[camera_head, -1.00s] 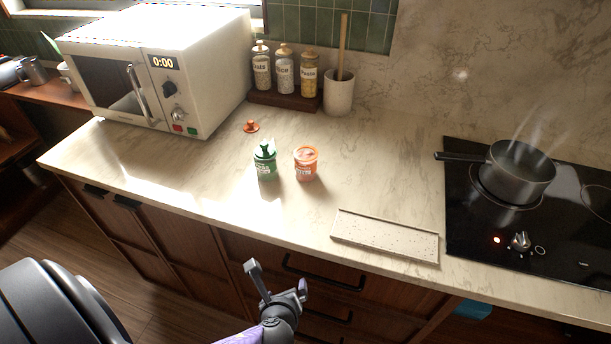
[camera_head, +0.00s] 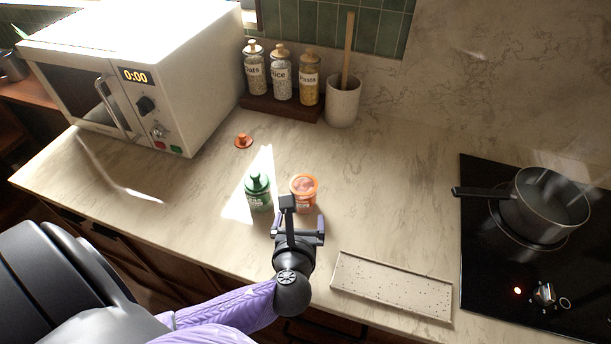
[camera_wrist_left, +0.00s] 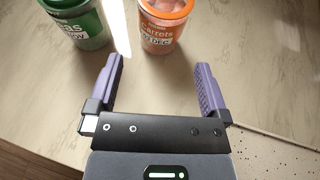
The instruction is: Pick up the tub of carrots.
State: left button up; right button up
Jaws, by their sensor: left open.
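The tub of carrots (camera_head: 304,190) is a small tub with an orange rim, upright on the counter. In the left wrist view the tub (camera_wrist_left: 162,28) shows its "Carrots" label, ahead of and between the fingers. My left gripper (camera_head: 300,221) is open and empty, just in front of the tub; in the wrist view its purple fingers (camera_wrist_left: 157,82) are spread apart, with the tub beyond their tips. In the head view the gripper hides part of the tub's lower side. My right gripper is not in view.
A green tub (camera_head: 257,193) stands close on the left of the carrots. An orange-red knob-like lid (camera_head: 243,141) lies behind. A speckled tray (camera_head: 391,287) lies to the right, then the hob with a pan (camera_head: 545,206). Jars and a crock (camera_head: 343,102) stand at the back.

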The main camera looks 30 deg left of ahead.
aim_at(303, 205)
pick_arm(q)
jog(key=b+x, duration=0.3)
jog(key=x, duration=0.5)
jog(key=shift+w+a+f, duration=0.1)
jog(key=shift+w+f, duration=0.05)
jog(key=shift+w, duration=0.15)
jog(key=c, duration=1.1)
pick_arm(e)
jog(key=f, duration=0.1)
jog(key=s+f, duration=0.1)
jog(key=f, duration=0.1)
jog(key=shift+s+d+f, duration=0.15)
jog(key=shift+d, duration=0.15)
